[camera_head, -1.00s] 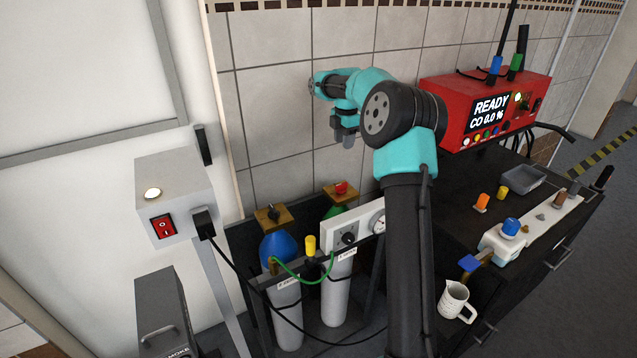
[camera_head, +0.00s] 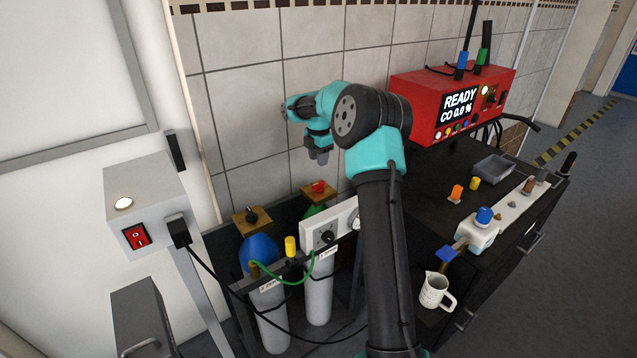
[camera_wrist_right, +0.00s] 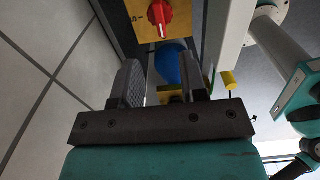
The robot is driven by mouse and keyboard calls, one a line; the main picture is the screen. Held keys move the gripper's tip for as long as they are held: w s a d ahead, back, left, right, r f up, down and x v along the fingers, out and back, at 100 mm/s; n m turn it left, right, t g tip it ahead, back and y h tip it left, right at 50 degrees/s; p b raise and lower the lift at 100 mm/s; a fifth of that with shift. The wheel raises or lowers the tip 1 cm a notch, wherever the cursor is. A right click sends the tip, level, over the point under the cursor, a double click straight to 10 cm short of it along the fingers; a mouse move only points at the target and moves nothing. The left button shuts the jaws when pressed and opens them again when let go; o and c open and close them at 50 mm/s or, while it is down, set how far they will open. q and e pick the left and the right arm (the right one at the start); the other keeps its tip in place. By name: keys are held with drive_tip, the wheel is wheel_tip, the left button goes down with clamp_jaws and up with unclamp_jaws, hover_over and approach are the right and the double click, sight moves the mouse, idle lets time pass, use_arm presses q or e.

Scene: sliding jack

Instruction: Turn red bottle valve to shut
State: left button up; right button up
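The red valve knob (camera_head: 318,187) sits on a yellow-brown plate above the green bottle (camera_head: 313,210), at the back of the bottle stand near the tiled wall. My right gripper (camera_head: 319,156) points down just above the knob, apart from it. In the right wrist view the knob (camera_wrist_right: 159,14) shows at the top on its yellow plate (camera_wrist_right: 134,22), beyond the fingertips. There my right gripper (camera_wrist_right: 163,75) is open, with nothing held between its fingers. Part of the plate's lettering is cut off. My left gripper is out of view.
Left of the green bottle stands a blue bottle (camera_head: 258,252) with a dark knob (camera_head: 251,215). A white gauge panel (camera_head: 328,228) stands in front. A red analyser (camera_head: 452,103) reads READY, CO 0.0 %. The tiled wall (camera_head: 245,110) is close behind my right arm.

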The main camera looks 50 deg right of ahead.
sight(319, 183)
wheel_tip(319, 183, down, 10)
drive_tip(key=shift+f, duration=0.15)
idle(0.3)
clamp_jaws()
